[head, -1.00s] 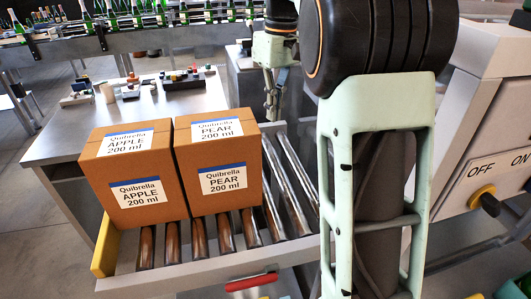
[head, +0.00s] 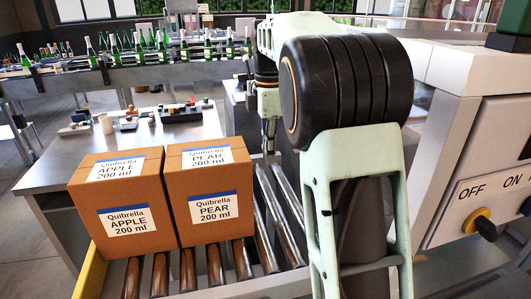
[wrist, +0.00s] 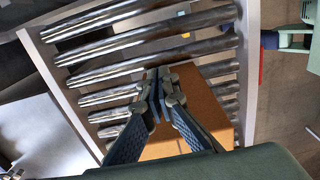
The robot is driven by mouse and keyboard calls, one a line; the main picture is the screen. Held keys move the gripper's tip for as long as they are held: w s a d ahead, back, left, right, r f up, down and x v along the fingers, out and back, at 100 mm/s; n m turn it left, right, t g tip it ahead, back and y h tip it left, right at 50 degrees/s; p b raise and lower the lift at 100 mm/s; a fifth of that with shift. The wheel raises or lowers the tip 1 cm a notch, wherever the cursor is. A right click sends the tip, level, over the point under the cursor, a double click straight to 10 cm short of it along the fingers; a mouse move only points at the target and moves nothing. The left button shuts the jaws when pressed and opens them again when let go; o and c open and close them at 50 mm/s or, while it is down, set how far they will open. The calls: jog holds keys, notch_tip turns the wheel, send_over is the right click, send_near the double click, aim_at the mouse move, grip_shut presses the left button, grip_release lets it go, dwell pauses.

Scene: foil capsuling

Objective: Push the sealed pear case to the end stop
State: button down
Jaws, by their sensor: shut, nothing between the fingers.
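The pear case (head: 208,205) is a closed brown carton labelled "Quibrella PEAR 200 ml". It stands upright on the roller conveyor, close beside the apple case (head: 122,215) on its left. A yellow bar, the end stop (head: 91,275), shows at the conveyor's left end, by the apple case. My gripper (head: 269,145) is just right of the pear case, near its upper back corner, pointing down. In the wrist view my gripper's fingers (wrist: 158,80) are shut and empty. A brown carton face (wrist: 215,110), likely the pear case, lies behind them; whether they touch it is unclear.
Bare rollers (head: 285,215) lie right of the pear case. A grey side table (head: 60,165) with small items stands behind left, and a bottle line (head: 130,62) runs farther back. A cabinet with an ON/OFF knob (head: 482,224) stands at the right.

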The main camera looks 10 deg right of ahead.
jog(key=a+f, duration=0.4)
jog(key=f, duration=0.2)
jog(key=shift+f, duration=0.25)
jog(key=shift+a+p, duration=0.4)
jog(key=shift+a, duration=0.4)
jog(key=shift+r, duration=0.1)
